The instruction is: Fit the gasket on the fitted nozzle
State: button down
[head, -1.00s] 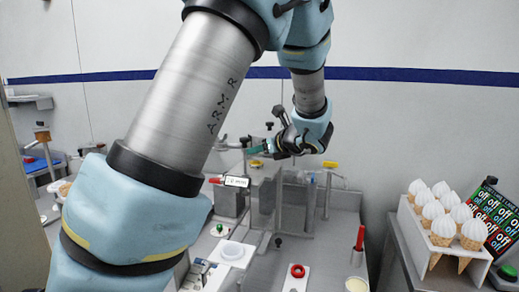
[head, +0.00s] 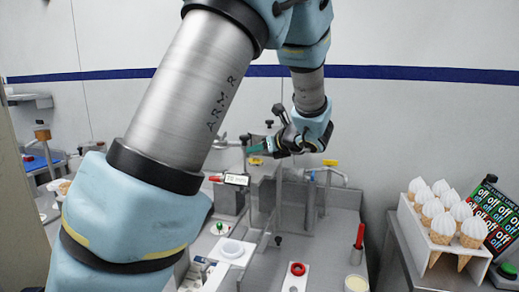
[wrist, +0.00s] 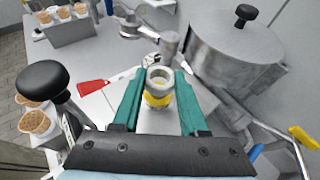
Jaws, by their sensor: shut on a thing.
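My gripper (wrist: 160,88) has two green fingers, shut on a pale grey ring (wrist: 159,73) that looks like the gasket. A yellow part (wrist: 156,99) shows just below the ring in the wrist view, between the fingers. I cannot tell whether the yellow part belongs to the fitted nozzle, or whether the ring touches it. In the head view my gripper (head: 258,149) is above the machine at the back of the bench, and what it holds is too small to make out there.
A lidded metal pot (wrist: 235,52) with a black knob stands right of the fingers. A black knob (wrist: 42,80) is close on the left. A red ring (head: 297,269) on a white plate and a red-handled tool (head: 359,237) are on the bench. Cones (head: 440,205) stand in a rack at right.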

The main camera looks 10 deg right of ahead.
jog(key=shift+f, duration=0.15)
jog(key=shift+f+b, duration=0.9)
jog(key=shift+f, duration=0.05)
jog(key=shift+c, duration=1.8)
grip_release()
jog(key=shift+r, duration=0.1)
jog(key=b+v, duration=0.2)
jog(key=v, duration=0.8)
jog(key=shift+s+d+b, duration=0.15)
jog(key=shift+s+b, duration=0.2)
jog(key=shift+r, duration=0.1)
